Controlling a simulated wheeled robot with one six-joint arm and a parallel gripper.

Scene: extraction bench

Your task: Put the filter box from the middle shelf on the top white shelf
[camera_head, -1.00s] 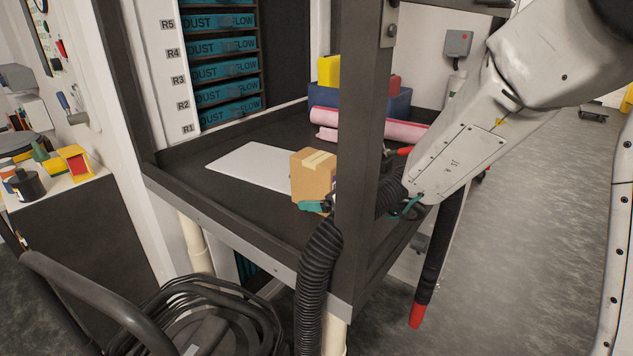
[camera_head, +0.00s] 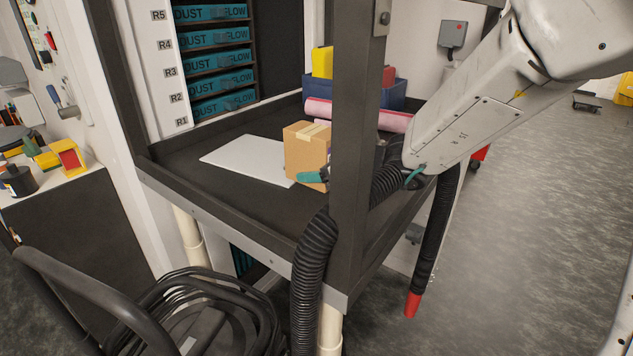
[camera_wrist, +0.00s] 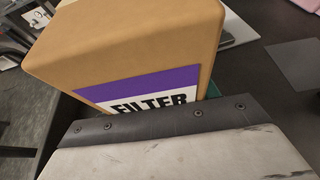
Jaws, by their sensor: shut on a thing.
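The filter box (camera_head: 307,148) is a brown cardboard box with a tape strip on top. In the head view it is over the dark middle shelf (camera_head: 255,207), at the right end of a flat white panel (camera_head: 240,158). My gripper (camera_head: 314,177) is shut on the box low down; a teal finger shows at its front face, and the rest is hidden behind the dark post. In the wrist view the box (camera_wrist: 125,45) fills the upper middle, tilted in the picture, with a purple band and "FILTER" label facing me. A gap under the box is hard to judge.
A dark upright post (camera_head: 352,130) stands just right of the box. Pink rolls (camera_head: 385,119) and a blue bin (camera_head: 393,95) are behind it. A rack of teal boxes (camera_head: 215,58) stands at the back left. A black ribbed hose (camera_head: 312,265) hangs in front. The shelf's left part is clear.

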